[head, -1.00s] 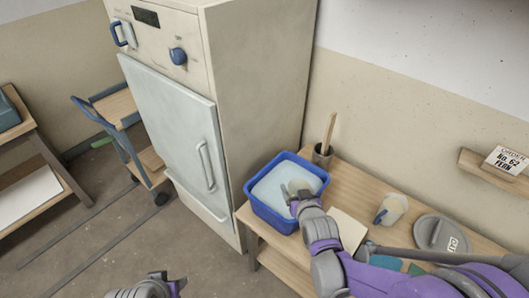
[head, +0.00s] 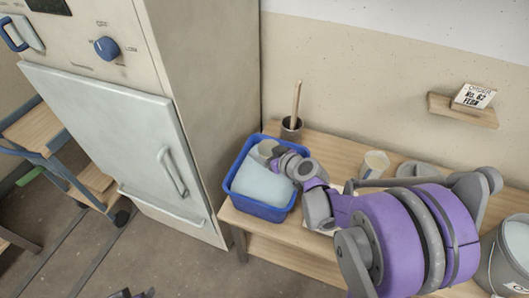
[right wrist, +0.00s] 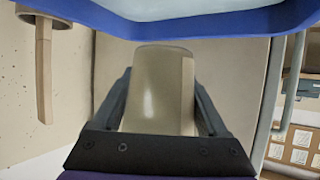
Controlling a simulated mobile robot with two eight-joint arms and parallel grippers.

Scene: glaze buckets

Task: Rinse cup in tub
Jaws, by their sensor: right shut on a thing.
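The blue tub (head: 232,190) sits at the left end of the wooden table, with pale blue water (head: 262,186) inside. My right gripper (head: 276,156) is shut on a beige cup (head: 266,148) at the tub's back right. The cup fills the space between both fingers in the right wrist view (right wrist: 158,92). There the tub's rim (right wrist: 215,28) shows at the top edge, and the cup appears clear of the water. The gripper partly hides the cup in the head view. Only a sliver of my left arm shows at the bottom edge.
A dark pot (head: 291,130) with a wooden stick stands behind the tub. A pale container (head: 375,163) and a grey round lid (head: 418,170) are farther right. A tall cabinet (head: 215,100) stands left of the table. A grey bucket (head: 510,255) is at the right edge.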

